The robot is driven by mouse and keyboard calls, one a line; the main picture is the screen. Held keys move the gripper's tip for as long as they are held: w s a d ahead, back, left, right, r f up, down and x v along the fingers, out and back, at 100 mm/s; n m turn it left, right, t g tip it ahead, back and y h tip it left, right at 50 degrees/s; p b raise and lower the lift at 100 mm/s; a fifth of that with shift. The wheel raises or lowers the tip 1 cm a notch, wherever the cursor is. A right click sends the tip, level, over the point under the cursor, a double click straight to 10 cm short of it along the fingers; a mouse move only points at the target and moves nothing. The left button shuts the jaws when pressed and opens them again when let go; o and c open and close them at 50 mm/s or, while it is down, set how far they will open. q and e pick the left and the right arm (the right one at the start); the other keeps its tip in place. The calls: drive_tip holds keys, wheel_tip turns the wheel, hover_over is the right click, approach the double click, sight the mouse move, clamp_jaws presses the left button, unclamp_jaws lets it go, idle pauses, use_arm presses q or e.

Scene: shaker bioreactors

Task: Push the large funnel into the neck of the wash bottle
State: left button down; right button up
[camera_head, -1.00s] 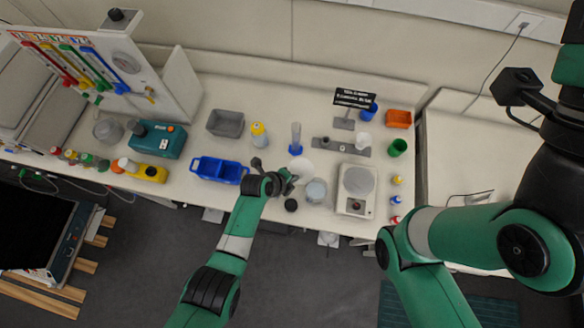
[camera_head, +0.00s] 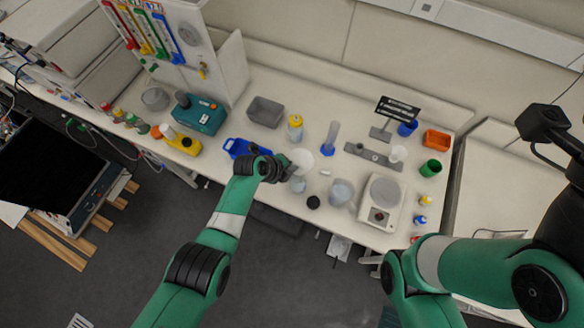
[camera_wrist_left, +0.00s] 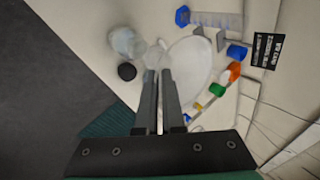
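My left gripper (camera_head: 290,170) is over the front middle of the bench. Its fingers, close together in the wrist view (camera_wrist_left: 159,80), appear shut on a pale translucent piece, which I take to be the large funnel (camera_wrist_left: 155,56); it also shows below the fingertips in the head view (camera_head: 299,185). A clear, open-looking vessel, likely the wash bottle (camera_head: 340,192), stands right of the gripper, apart from the funnel; the left wrist view shows it upper left (camera_wrist_left: 126,42). Its neck is not clear. My right gripper is outside the view.
A black cap (camera_head: 313,202) lies beside the bottle. A white round dish (camera_head: 302,158) and a blue-footed cylinder (camera_head: 330,138) stand behind. A balance (camera_head: 382,203) is to the right, a blue tray (camera_head: 236,147) to the left, a yellow-topped bottle (camera_head: 295,127) at the back.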

use_arm(q)
drive_tip(key=shift+f+b, duration=0.95)
drive_tip(key=shift+f, duration=0.3)
drive_tip(key=shift+f+b, duration=1.3)
drive_tip(key=shift+f, duration=0.05)
idle(1.3)
drive_tip(key=c, duration=1)
unclamp_jaws()
drive_tip(key=shift+o, duration=0.2)
drive_tip(key=shift+r, duration=0.1)
